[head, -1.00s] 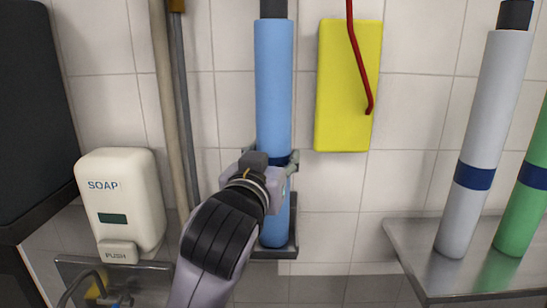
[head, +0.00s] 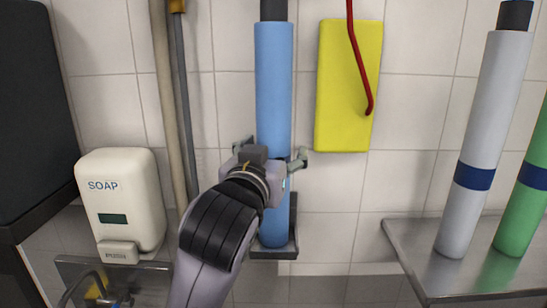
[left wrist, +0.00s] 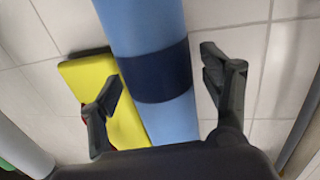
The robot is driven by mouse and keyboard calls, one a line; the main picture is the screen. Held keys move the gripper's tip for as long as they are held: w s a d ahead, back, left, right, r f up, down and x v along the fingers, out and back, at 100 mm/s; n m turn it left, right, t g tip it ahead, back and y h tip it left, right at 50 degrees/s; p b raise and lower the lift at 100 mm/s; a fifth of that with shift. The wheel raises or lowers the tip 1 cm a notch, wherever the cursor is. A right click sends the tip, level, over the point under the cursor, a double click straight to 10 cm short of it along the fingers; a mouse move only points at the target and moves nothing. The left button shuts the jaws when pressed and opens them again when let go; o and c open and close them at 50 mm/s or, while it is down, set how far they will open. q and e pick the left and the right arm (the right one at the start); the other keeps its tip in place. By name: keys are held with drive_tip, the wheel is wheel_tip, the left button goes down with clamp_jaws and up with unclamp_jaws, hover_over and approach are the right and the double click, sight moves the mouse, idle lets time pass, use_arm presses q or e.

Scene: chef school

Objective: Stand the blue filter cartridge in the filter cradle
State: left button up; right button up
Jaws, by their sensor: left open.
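The blue filter cartridge (head: 273,85), with a black top and a dark blue band, stands upright against the tiled wall. Its foot is on the grey ledge of the filter cradle (head: 294,212), whose back plate shows behind it. My left gripper (head: 271,154) is open at the cartridge's band, a finger out on each side. In the left wrist view the cartridge's dark blue band (left wrist: 157,72) lies between the two spread fingers, with gaps on both sides. My left wrist hides part of the lower cartridge in the head view. My right gripper is not in view.
A grey cartridge (head: 478,130) and a green one (head: 525,205) stand on a steel shelf (head: 410,262) at right. A yellow panel (head: 340,95) with a red hose (head: 357,50) hangs right of the blue cartridge. A soap dispenser (head: 122,190) and pipes are at left.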

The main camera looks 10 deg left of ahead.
sight(269, 104)
use_arm(q)
wheel_tip(269, 104, up, 9)
idle(0.3)
idle(0.5)
